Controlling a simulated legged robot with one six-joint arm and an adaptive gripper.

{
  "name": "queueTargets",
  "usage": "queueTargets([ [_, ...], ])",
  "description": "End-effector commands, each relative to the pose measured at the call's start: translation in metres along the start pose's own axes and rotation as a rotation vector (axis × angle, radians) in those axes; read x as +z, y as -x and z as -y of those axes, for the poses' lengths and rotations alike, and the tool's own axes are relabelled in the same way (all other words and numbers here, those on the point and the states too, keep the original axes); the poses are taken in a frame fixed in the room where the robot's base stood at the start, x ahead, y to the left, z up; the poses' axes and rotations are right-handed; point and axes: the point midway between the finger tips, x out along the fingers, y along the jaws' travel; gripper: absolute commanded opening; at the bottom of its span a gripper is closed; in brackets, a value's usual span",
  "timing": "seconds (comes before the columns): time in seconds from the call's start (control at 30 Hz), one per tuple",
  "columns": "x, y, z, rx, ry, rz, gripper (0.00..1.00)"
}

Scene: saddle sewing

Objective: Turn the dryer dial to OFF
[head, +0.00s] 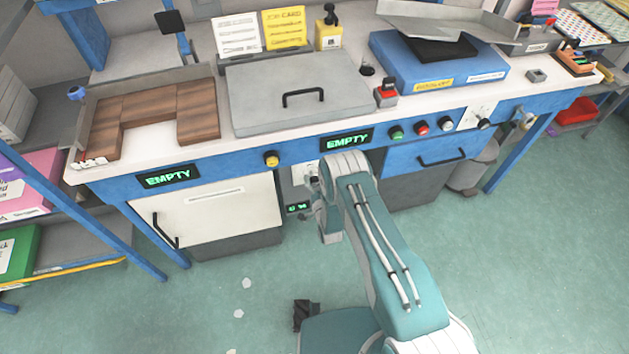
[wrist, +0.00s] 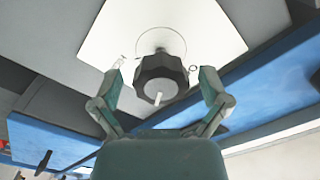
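A black faceted dial (wrist: 160,72) with a white pointer mark sits on a white plate (wrist: 115,35) in the wrist view. The mark points toward the bottom of that picture. A thin ring is drawn around the dial; no label is readable. My gripper (wrist: 162,76) is open, with one finger on each side of the dial and a visible gap on both sides. In the head view the white plate (head: 298,178) shows on the bench front, left of my arm. My arm hides much of the dial and gripper there.
Above the plate are a yellow knob (head: 271,159) and a display reading EMPTY (head: 346,140). Left is a white cabinet door (head: 215,215) with a black handle. Right are a blue drawer (head: 425,155) and another dial (head: 484,123). The green floor (head: 540,250) is open at right.

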Motion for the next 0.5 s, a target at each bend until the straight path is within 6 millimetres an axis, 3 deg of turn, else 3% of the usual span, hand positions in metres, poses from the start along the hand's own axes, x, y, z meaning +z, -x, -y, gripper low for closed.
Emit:
queueTargets([
  [0.03, 0.0000, 0.0001, 0.0000, 0.000, 0.000, 0.000, 0.73],
  [0.17, 0.0000, 0.0002, 0.0000, 0.000, 0.000, 0.000, 0.15],
  [0.5, -0.0002, -0.0003, -0.0007, 0.002, 0.013, 0.000, 0.13],
])
